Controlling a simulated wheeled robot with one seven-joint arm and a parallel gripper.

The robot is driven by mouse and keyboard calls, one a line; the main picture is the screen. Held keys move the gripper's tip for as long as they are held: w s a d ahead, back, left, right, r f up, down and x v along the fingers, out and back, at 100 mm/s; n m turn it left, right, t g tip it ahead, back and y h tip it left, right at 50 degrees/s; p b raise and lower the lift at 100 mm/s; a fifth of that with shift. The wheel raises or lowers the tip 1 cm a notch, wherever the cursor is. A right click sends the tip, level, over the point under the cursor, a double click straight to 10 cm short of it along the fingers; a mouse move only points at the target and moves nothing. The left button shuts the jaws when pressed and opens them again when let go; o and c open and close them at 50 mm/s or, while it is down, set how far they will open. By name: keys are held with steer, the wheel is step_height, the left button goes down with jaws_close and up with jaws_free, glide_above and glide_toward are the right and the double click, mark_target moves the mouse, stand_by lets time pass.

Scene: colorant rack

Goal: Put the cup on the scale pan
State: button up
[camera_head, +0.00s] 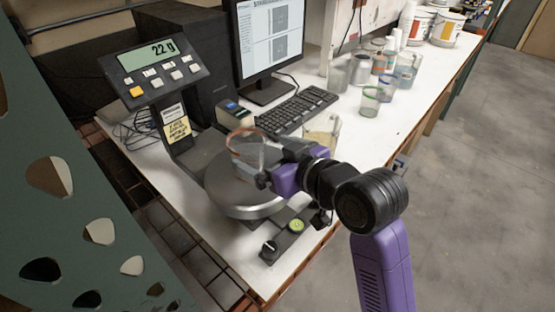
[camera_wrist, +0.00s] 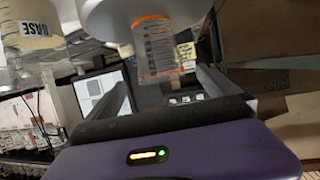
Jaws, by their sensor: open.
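The clear cup (camera_head: 246,150) with an orange edge is at the scale pan in the head view and appears to stand on it. The round metal scale pan (camera_head: 240,198) is partly hidden by my arm. The scale display (camera_head: 160,54) reads 22 g. My gripper (camera_head: 262,168) is open beside the cup, low over the pan. In the wrist view, which is upside down, the cup (camera_wrist: 160,48) shows beyond and between the two spread fingers of my gripper (camera_wrist: 166,78), next to the pale pan (camera_wrist: 120,16). I see no finger contact with the cup.
A keyboard (camera_head: 297,110) and a monitor (camera_head: 262,40) stand behind the scale. A beaker (camera_head: 322,133) is close behind my wrist. Several clear cups and cans, including a green-rimmed cup (camera_head: 371,100), stand farther back. The white bench (camera_head: 375,145) is clear to the right.

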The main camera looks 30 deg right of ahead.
steer(key=shift+v, duration=2.15)
steer(key=s+f+m+h, duration=0.2)
steer(key=s+f, duration=1.1)
steer(key=s+a+t, duration=0.1)
steer(key=s, duration=1.9)
steer(key=shift+a+f, duration=0.25)
steer(key=shift+w, duration=0.1)
